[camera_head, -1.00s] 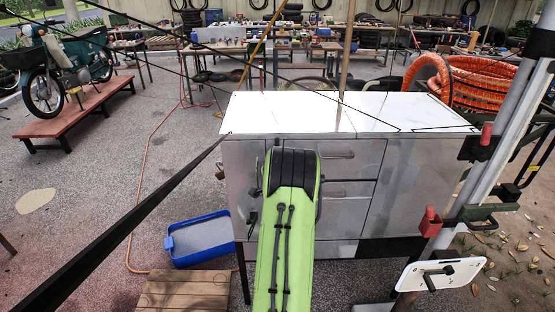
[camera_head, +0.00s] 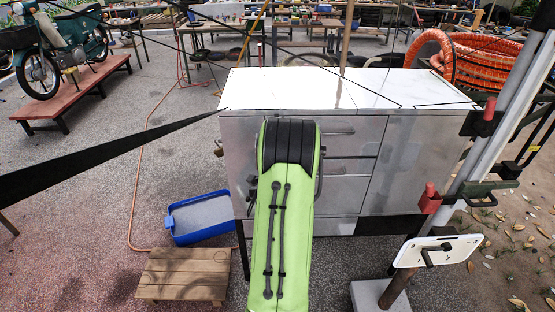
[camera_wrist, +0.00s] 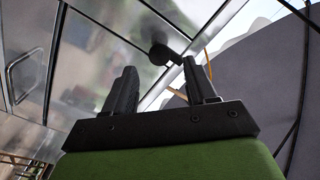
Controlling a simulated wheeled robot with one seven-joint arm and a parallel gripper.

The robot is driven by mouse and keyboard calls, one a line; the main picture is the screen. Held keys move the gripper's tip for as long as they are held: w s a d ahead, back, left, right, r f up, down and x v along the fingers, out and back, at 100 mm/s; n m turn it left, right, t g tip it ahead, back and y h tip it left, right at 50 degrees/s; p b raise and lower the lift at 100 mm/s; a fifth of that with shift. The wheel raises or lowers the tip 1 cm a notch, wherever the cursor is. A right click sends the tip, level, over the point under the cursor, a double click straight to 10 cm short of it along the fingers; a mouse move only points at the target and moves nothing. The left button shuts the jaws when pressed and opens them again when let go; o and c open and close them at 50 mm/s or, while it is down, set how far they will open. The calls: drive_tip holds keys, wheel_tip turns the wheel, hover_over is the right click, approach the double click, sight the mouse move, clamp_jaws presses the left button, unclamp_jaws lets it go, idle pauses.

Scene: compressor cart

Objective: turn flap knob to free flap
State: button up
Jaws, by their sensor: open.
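The grey metal cart cabinet (camera_head: 420,150) with a white top stands ahead of me in the head view. In the wrist view a small black knob (camera_wrist: 159,54) with a short stem stands out from a shiny metal panel (camera_wrist: 110,60). My gripper (camera_wrist: 160,80) is open and empty, its two dark fingers apart. The knob shows beyond the fingertips, roughly between them, and looks clear of both. The stem's right end passes close to the right finger in the picture; I cannot tell the depth. In the head view my green arm hides my gripper and part of the cabinet front.
A blue tray (camera_head: 200,216) and a wooden step (camera_head: 184,275) are on the ground left of the cabinet. A metal post with red-knobbed clamps (camera_head: 430,200) stands at the right. A dark strap (camera_head: 110,158) crosses at the left. Orange hose coils (camera_head: 485,75) lie behind.

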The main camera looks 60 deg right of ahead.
drive_tip(key=b+v, duration=0.7)
drive_tip(key=v, duration=0.4)
drive_tip(key=shift+f, duration=0.1)
